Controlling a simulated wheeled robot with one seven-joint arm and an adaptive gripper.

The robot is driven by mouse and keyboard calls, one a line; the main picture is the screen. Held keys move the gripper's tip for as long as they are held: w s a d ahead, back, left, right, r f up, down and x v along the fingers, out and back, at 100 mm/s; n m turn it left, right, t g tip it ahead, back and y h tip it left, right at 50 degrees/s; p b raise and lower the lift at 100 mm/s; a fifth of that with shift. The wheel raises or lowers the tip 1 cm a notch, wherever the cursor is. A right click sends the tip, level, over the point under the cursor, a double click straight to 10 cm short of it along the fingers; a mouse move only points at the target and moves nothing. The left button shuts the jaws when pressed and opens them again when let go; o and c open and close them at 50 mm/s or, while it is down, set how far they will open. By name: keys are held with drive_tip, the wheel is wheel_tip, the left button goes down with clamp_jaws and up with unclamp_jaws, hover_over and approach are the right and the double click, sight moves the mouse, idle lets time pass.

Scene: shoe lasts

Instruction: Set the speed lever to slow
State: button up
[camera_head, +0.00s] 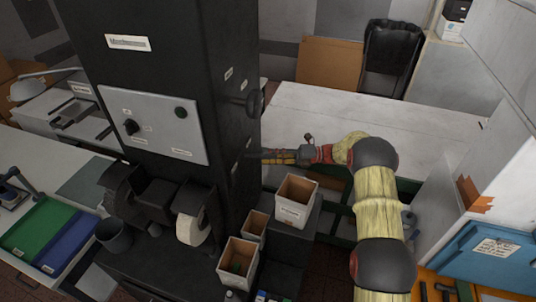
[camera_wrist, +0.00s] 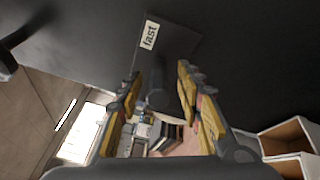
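The machine (camera_head: 165,60) is a tall black cabinet at the left of the head view. My gripper (camera_head: 268,157) is at its right side face, with the fingers pointing at it. In the wrist view my gripper (camera_wrist: 162,102) is open, with yellow-padded fingers apart on either side. A dark, stubby part that looks like the speed lever (camera_wrist: 161,102) shows between the fingers, with gaps visible beside it. A white label reading "fast" (camera_wrist: 150,34) is on a dark plate (camera_wrist: 175,42) just above it. No "slow" label is readable. The lever cannot be made out in the head view.
A dark round knob (camera_head: 255,103) sticks out of the machine's side above my gripper. Open boxes (camera_head: 295,205) stand below, near my arm. A white table (camera_head: 400,125) lies behind my arm. A grey panel (camera_head: 155,125) with a dial is on the machine's front.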

drive_tip(key=shift+s+a, duration=0.15)
drive_tip(key=shift+a, duration=0.15)
drive_tip(key=shift+c, duration=0.4)
drive_tip(key=c, duration=0.8)
clamp_jaws()
